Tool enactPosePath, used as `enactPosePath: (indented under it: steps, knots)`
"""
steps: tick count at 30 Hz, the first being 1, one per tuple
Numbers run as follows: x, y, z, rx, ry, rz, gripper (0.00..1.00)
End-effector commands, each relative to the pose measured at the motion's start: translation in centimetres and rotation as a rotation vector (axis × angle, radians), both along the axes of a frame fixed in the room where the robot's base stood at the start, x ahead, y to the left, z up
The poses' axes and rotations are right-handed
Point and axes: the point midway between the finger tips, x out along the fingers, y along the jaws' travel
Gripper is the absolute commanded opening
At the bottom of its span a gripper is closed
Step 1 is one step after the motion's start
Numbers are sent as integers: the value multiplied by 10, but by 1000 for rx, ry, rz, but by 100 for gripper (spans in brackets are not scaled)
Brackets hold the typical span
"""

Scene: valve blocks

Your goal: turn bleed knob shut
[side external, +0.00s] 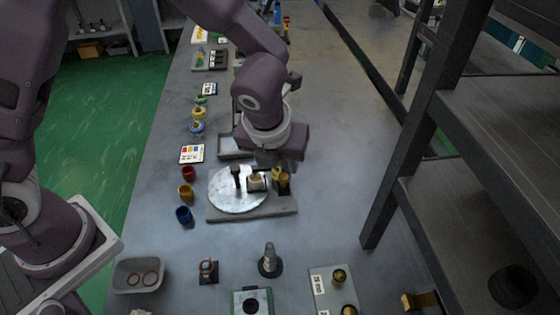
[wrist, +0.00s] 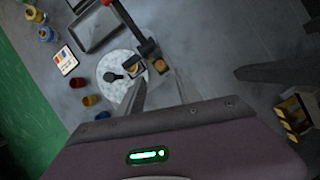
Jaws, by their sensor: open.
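A grey base plate (side external: 250,213) on the bench carries a pale round disc (side external: 232,200) with a dark upright post (side external: 237,176). Beside the post stand a small cream-and-brass fitting (side external: 256,182) and a dark brass-topped fitting (side external: 283,184). I cannot tell which part is the bleed knob. My gripper (side external: 268,164) is open and points down, just above the two fittings. In the wrist view, the open fingers (wrist: 160,82) show below the brass piece (wrist: 160,66), with the disc (wrist: 106,68) to their left. Contact cannot be made out; part of the fittings is hidden by the gripper.
Red (side external: 188,173), yellow (side external: 186,192) and blue (side external: 184,215) cups stand left of the plate. A grey tray (side external: 235,147) lies behind it. A bin with rings (side external: 138,274) and a metal peg (side external: 269,260) are in front. A dark shelf rack (side external: 400,150) stands right.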

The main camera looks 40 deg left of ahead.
Motion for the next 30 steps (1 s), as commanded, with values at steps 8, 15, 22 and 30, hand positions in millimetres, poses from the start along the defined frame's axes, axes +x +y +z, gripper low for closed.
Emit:
enactPosePath:
  steps: [8, 15, 22, 30]
  knots:
    - [-28, 36, -27, -193, -58, 1474, 41]
    - [0, 21, -16, 428, 430, -2965, 41]
    - [31, 9, 1, 357, 353, -2343, 41]
    - [31, 10, -47, 352, 354, -2324, 41]
